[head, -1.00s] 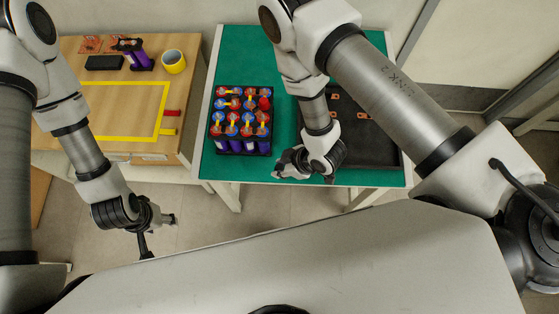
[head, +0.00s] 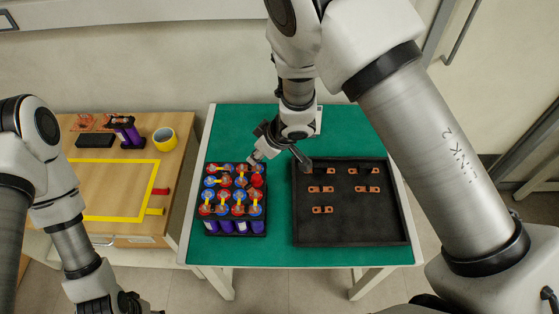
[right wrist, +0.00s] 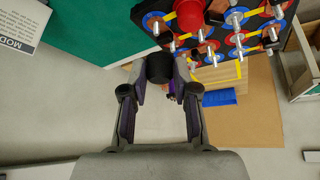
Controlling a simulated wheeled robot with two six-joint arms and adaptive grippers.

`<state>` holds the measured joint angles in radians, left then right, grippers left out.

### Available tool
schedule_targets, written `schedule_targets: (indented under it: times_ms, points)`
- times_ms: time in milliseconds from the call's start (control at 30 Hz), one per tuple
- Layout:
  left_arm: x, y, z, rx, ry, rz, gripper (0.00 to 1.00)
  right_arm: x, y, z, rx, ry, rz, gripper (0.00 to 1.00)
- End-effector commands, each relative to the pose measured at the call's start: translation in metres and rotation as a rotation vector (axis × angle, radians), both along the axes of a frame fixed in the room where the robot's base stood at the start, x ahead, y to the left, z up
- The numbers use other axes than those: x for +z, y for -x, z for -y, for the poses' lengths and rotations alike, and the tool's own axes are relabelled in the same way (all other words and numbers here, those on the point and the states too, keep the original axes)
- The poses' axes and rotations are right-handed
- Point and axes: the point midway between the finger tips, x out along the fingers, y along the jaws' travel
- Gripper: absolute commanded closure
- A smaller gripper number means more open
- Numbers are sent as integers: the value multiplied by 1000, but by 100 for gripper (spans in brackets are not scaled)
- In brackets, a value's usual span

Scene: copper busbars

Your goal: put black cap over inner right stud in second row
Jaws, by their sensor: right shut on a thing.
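A black cap (right wrist: 159,67) is held between the fingertips of my right gripper (right wrist: 160,76) in the right wrist view. In the head view, my right gripper (head: 278,154) is over the far right corner of the battery block (head: 262,228), where the cap cannot be made out. The block carries red and blue round cells with metal studs and yellow and copper bars. A red cap (right wrist: 195,38) sits on one stud, beyond the black cap; it also shows in the head view (head: 257,181). The inner right stud cannot be singled out. My left gripper (head: 128,302) is cut off at the bottom edge.
A black tray (head: 365,228) with several copper busbars (head: 320,189) lies right of the block on the green table (head: 330,258). The left wooden table (head: 125,174) holds a yellow tape roll (head: 165,139), a purple cell (head: 128,134) and a black box (head: 95,140).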

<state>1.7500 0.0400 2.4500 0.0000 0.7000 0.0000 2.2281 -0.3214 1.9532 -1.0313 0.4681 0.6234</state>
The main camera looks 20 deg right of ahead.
Motion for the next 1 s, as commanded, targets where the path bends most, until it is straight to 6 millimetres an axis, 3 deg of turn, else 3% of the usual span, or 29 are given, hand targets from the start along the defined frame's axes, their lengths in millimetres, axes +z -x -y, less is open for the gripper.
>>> schedule_targets:
  times_ms: [133, 233, 400, 500, 733, 967, 1000]
  points:
    - [24, 0, 0, 0, 0, 0, 43, 17, 2, -40, 365, -1, 3, 83]
    - [40, 0, 0, 0, 0, 0, 43, 24, 16, -61, 687, -1, 4, 83]
    - [59, 0, 0, 0, 0, 0, 43, 26, 42, -69, 1170, -1, 9, 83]
    - [63, 0, 0, 0, 0, 0, 43, 25, 50, -65, 1327, -2, 10, 83]
    - [51, 0, 0, 0, 0, 0, 43, 8, 54, -62, 1387, -1, 10, 83]
    - [25, 0, 0, 0, 0, 0, 43, -26, 54, -62, 1385, -2, 11, 83]
    - [33, 0, 0, 0, 0, -1, 43, -17, 53, -62, 1386, -1, 12, 83]
